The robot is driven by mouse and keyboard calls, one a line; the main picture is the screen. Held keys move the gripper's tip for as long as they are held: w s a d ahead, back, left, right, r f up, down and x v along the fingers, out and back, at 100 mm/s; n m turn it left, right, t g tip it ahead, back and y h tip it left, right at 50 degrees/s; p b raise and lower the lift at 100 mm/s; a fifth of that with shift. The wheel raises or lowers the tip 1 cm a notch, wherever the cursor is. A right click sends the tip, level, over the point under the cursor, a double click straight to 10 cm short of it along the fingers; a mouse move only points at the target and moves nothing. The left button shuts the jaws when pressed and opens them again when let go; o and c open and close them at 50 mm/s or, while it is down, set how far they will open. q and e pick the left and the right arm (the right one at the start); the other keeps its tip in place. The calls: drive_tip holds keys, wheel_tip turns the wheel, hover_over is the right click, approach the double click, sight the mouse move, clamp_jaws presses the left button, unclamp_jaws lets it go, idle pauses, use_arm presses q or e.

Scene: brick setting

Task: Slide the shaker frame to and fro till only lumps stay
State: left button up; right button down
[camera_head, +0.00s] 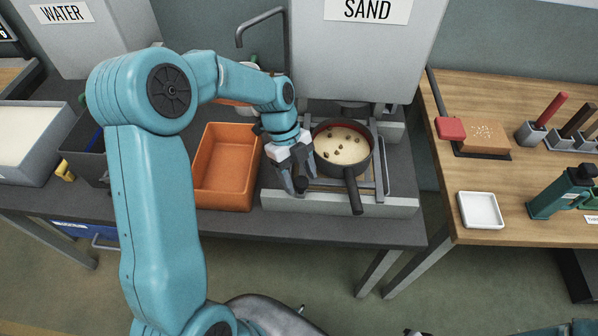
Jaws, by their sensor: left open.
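The round dark sieve pan (361,170) sits in the shaker frame (385,160), under the sand hopper. It holds pale sand with several brown lumps on top, and its dark handle points toward the front. My left gripper (297,186) is open at the left side of the frame, fingers pointing down, just left of the pan. Its fingers hide part of the frame's left side, and I cannot tell whether they touch it. My right gripper does not show; only a bit of teal arm is at the bottom right edge.
An orange bin (225,190) stands left of the shaker. The hopper labelled SAND (365,50) is close above and behind. A wooden table (455,185) at the right carries a white tray (480,210), a brick-coloured block (484,138) and a green tool (560,192).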

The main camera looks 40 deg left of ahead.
use_arm(q)
drive_tip(key=shift+d+f, duration=0.1)
drive_tip(key=shift+d, duration=0.05)
drive_tip(key=c, duration=0.4)
clamp_jaws()
drive_tip(key=shift+s+a+f, duration=0.1)
drive_tip(key=shift+s+a, duration=0.05)
drive_tip(key=shift+a, duration=0.2)
drive_tip(key=shift+s+a+b, duration=0.3)
drive_tip(key=shift+a+b, duration=0.05)
drive_tip(key=shift+a, duration=0.2)
drive_tip(key=shift+s+a+b, duration=0.3)
drive_tip(key=shift+a+b, duration=0.05)
drive_tip(key=shift+a, duration=0.15)
drive_tip(key=shift+s+a, duration=0.1)
drive_tip(key=shift+s, duration=0.05)
drive_tip(key=shift+o, duration=2)
unclamp_jaws()
